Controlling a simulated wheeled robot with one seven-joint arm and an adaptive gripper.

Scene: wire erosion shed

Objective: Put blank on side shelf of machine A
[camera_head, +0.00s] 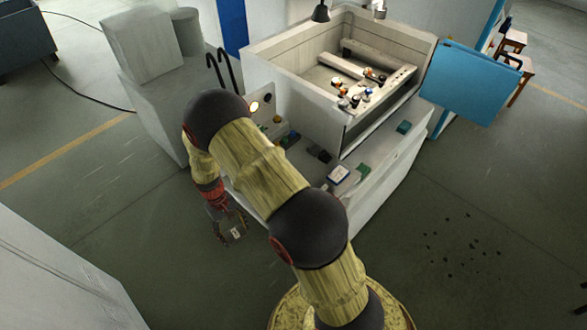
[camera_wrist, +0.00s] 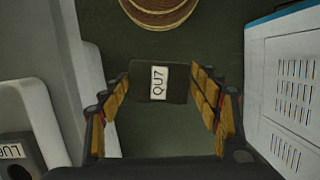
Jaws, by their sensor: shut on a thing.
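My gripper (camera_head: 230,226) is shut on a dark blank with a white label (camera_head: 236,233), held in the air over the floor, left of the near side of the pale machine (camera_head: 262,78). In the wrist view the blank (camera_wrist: 177,90) reads "QU7" and sits between the yellow-padded fingertips of my gripper (camera_wrist: 160,82). A pale ledge (camera_head: 385,160) runs along the machine's front below the open tank. I cannot read a machine letter or tell which surface is the side shelf.
Small blocks lie on the ledge, including a white-topped one (camera_head: 338,174) and a green one (camera_head: 404,127). Another labelled dark block (camera_wrist: 22,158) shows at lower left in the wrist view. A vented cabinet (camera_wrist: 292,85) stands at right there. A blue door (camera_head: 468,82) hangs open.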

